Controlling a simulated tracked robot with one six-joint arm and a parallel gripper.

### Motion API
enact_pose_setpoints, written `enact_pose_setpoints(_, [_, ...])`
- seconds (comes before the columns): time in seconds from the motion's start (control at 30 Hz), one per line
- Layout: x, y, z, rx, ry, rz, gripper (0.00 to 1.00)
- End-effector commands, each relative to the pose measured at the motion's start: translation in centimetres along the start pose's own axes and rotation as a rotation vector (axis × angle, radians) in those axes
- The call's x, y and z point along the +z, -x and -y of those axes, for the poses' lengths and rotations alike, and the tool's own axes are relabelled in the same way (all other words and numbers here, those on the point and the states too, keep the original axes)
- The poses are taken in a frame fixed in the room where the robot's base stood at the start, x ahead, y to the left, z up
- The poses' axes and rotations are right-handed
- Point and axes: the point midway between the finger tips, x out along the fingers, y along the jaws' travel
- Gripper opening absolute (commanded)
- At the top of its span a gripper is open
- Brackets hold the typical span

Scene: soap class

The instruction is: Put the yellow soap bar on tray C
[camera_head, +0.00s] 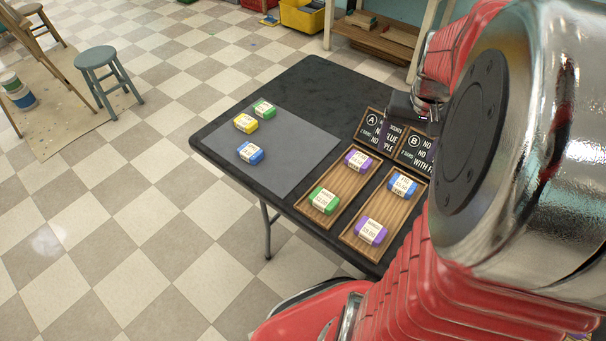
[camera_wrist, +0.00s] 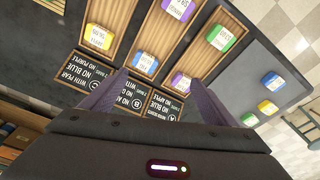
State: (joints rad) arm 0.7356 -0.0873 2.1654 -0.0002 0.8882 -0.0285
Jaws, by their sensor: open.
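A yellow soap bar (camera_head: 246,123) with a pale label lies on a grey mat (camera_head: 290,150), between a green and a blue bar. It also shows at the right of the wrist view (camera_wrist: 266,107). Another yellow bar (camera_wrist: 100,37) lies in the wooden tray (camera_wrist: 120,14) left of tray B in the wrist view; this appears to be tray C, its sign letter not readable. My arm hides that tray in the head view. My gripper (camera_wrist: 158,80) is open and empty, above the tray signs, away from the mat.
Tray A (camera_head: 336,208) holds a green and a purple bar. Tray B (camera_head: 380,216) holds a blue and a purple bar. Upright signs (camera_head: 372,125) stand behind the trays. A green bar (camera_head: 264,109) and a blue bar (camera_head: 250,153) flank the yellow one. The mat's right part is clear.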

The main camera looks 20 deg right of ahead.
Motion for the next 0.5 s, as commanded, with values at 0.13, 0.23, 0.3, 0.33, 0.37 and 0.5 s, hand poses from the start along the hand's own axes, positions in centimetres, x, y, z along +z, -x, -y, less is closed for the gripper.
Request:
enact_pose_setpoints(0.13, [2.0,2.6,4.9,-0.023,0.116,-0.055,0.81])
enact_pose_setpoints(0.23, [3.7,4.1,7.7,-0.042,0.189,-0.088,0.81])
enact_pose_setpoints(0.3, [4.9,5.1,9.5,-0.056,0.239,-0.112,0.81])
enact_pose_setpoints(0.33, [5.5,5.4,10.2,-0.062,0.26,-0.121,0.81])
enact_pose_setpoints(0.37, [6.1,5.8,10.9,-0.069,0.282,-0.132,0.81])
enact_pose_setpoints(0.5, [9.1,7.5,13.8,-0.103,0.381,-0.177,0.81])
